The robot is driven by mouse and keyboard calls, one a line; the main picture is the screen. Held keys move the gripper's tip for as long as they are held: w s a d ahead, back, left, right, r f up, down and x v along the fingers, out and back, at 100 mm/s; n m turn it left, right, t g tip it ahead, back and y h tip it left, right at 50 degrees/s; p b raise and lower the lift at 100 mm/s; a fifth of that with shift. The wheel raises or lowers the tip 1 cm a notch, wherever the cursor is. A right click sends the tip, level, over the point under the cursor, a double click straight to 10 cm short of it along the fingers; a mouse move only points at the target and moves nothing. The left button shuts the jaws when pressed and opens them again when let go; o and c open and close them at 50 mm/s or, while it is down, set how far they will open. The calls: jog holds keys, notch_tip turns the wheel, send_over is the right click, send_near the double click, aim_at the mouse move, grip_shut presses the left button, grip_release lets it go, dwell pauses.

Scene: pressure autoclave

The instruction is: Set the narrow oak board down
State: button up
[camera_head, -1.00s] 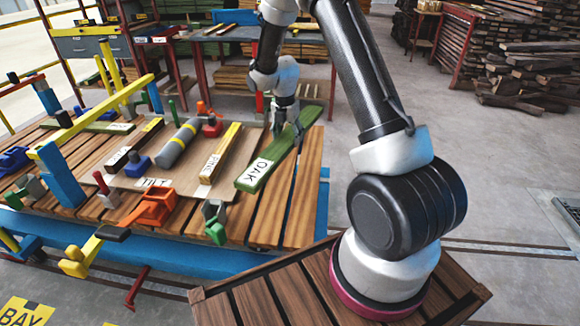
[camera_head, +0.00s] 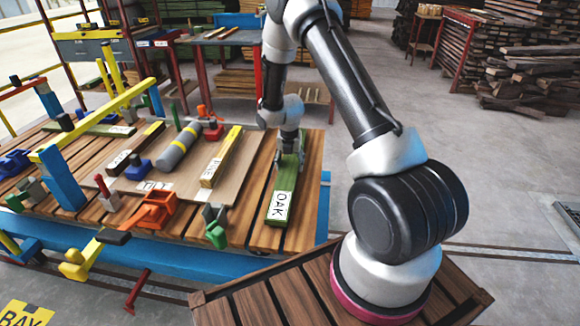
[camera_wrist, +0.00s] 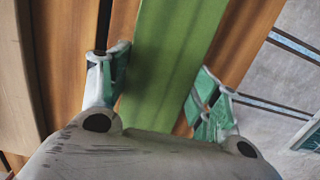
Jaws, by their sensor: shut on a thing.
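The narrow oak board (camera_head: 286,182) is green, with a white OAK label on its near end. It is over the right end of the slatted table (camera_head: 258,232), roughly in line with the slats. I cannot tell whether it touches them or hangs just above. My gripper (camera_head: 289,160) is shut on the board from above, toward its far part. In the wrist view the board (camera_wrist: 172,60) runs between the two fingers of my gripper (camera_wrist: 158,92). The gripper hides part of the board.
Left of the oak board lies a panel (camera_head: 190,190) bearing a pine-labelled strip (camera_head: 221,158) and a grey cylinder (camera_head: 178,148). A green clamp (camera_head: 215,228) stands at the table's front edge. Orange (camera_head: 152,210) and yellow clamps are further left. Bare slats flank the board.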

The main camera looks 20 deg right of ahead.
jog(key=shift+f, duration=0.55)
jog(key=shift+f, duration=0.1)
jog(key=o, duration=1.6)
